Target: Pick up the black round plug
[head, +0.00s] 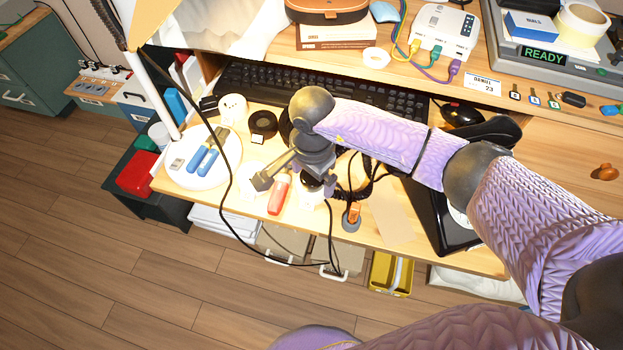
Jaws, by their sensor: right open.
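My right gripper (294,182) is open over the front of the wooden desk, its fingers pointing down and spread apart. A small black round piece (312,182) on a white round base sits right by the fingers, partly covered by them. Another black round piece (263,124) lies on the desk up and left of the gripper, apart from it. I cannot tell for sure which of these is the plug. My left gripper is not in view.
A red-and-white tool (279,194) lies by the fingers. An orange-topped piece (353,214) stands to their right. Black cables hang over the desk front. A white plate (198,176) with blue-handled tools is at left, a keyboard (330,88) behind, and a black tablet (443,222) at right.

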